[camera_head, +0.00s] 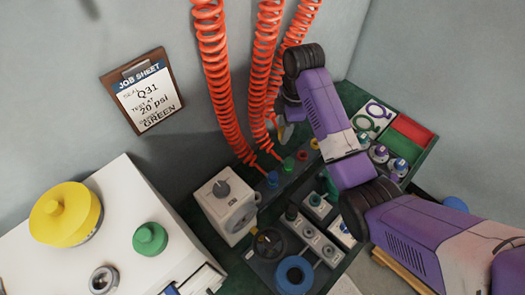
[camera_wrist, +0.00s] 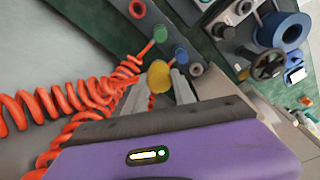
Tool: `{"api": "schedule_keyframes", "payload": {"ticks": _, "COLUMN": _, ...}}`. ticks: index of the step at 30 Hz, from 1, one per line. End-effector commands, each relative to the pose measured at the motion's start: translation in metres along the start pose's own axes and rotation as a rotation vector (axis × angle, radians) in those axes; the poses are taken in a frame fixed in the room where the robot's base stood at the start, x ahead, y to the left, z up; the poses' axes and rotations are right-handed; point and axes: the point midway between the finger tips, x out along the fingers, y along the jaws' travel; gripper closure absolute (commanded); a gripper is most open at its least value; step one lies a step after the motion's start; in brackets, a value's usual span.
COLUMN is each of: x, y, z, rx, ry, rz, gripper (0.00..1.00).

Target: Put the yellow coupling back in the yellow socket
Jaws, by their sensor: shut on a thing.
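The yellow coupling (camera_wrist: 159,76) sits between the fingertips of my gripper (camera_wrist: 160,88) in the wrist view, and the gripper is shut on it. An orange coiled hose runs close by it. In the head view my gripper (camera_head: 285,125) is beside the coiled hoses, above the back of the dark socket strip; the coupling is mostly hidden there. In the wrist view a brownish open ring (camera_wrist: 196,69) lies beyond the blue fitting (camera_wrist: 181,55) on the strip. I cannot tell whether this ring is the yellow socket. The coupling appears apart from it.
Green (camera_wrist: 160,33) and red (camera_wrist: 137,8) fittings share the strip. Orange coiled hoses (camera_head: 212,60) hang close to my gripper. A white knobbed box (camera_head: 225,203), a black handwheel (camera_head: 268,242) and a blue ring (camera_head: 294,275) stand in front. A job sheet (camera_head: 147,97) hangs on the wall.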

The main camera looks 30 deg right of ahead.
Motion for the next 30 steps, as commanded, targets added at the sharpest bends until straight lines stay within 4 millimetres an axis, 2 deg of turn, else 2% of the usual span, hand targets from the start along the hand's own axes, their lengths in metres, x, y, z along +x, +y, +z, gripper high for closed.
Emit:
{"api": "schedule_keyframes", "payload": {"ticks": 1, "x": 0.008, "y": 0.014, "z": 0.021, "rx": 0.078, "ry": 0.000, "rz": 0.008, "gripper": 1.00}}
{"api": "schedule_keyframes", "payload": {"ticks": 6, "x": 0.025, "y": 0.049, "z": 0.086, "rx": 0.363, "ry": 0.002, "rz": 0.033, "gripper": 1.00}}
{"api": "schedule_keyframes", "payload": {"ticks": 9, "x": 0.037, "y": 0.065, "z": 0.123, "rx": 0.544, "ry": 0.008, "rz": 0.045, "gripper": 1.00}}
{"api": "schedule_keyframes", "payload": {"ticks": 13, "x": 0.055, "y": 0.076, "z": 0.162, "rx": 0.769, "ry": 0.014, "rz": 0.056, "gripper": 1.00}}
{"api": "schedule_keyframes", "payload": {"ticks": 18, "x": 0.075, "y": 0.079, "z": 0.180, "rx": 0.957, "ry": 0.005, "rz": 0.070, "gripper": 1.00}}
{"api": "schedule_keyframes", "payload": {"ticks": 30, "x": 0.084, "y": 0.083, "z": 0.183, "rx": 1.010, "ry": 0.008, "rz": 0.092, "gripper": 1.00}}
